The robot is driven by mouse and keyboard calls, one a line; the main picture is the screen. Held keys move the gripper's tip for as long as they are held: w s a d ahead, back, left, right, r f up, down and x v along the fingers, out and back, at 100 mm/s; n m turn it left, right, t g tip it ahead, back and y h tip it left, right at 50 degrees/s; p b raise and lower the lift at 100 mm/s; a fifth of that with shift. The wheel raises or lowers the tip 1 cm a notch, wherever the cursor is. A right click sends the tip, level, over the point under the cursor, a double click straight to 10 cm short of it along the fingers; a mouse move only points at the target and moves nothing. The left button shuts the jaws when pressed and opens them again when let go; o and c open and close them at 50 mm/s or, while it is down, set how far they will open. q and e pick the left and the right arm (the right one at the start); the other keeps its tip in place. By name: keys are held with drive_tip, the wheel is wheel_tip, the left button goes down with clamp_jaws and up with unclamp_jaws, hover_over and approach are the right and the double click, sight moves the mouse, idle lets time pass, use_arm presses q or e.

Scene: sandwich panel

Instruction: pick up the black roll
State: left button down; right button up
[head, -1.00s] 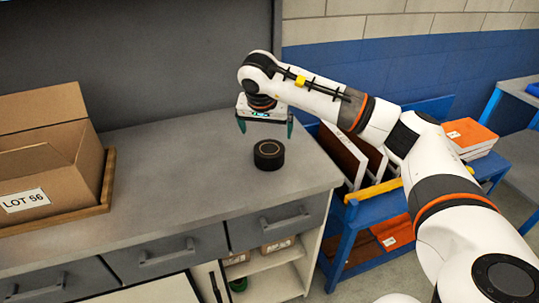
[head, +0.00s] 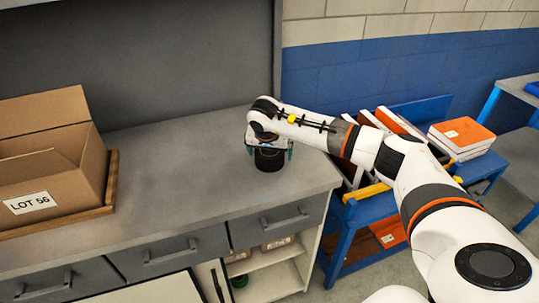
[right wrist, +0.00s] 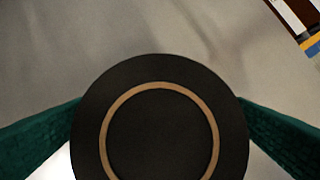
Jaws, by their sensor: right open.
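The black roll (head: 269,160) stands on the grey worktop near its right end. In the right wrist view its round black top with a tan ring (right wrist: 160,128) fills the lower middle. My right gripper (head: 270,154) is open right above and around the roll, pointing down. Its green fingers (right wrist: 160,125) lie on either side of the roll in the wrist view. I cannot tell whether they touch it. The gripper body hides the roll's top in the head view. My left gripper is not in view.
An open cardboard box (head: 45,170) marked LOT 56 sits on a wooden tray (head: 107,195) at the left of the worktop (head: 190,165). A blue cart (head: 350,225) with panels and orange-covered stacks (head: 462,135) stands to the right. The worktop between box and roll is clear.

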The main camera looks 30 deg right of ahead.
drive_tip(key=shift+c, duration=0.3)
drive_tip(key=c, duration=0.9)
drive_tip(key=shift+r, duration=0.15)
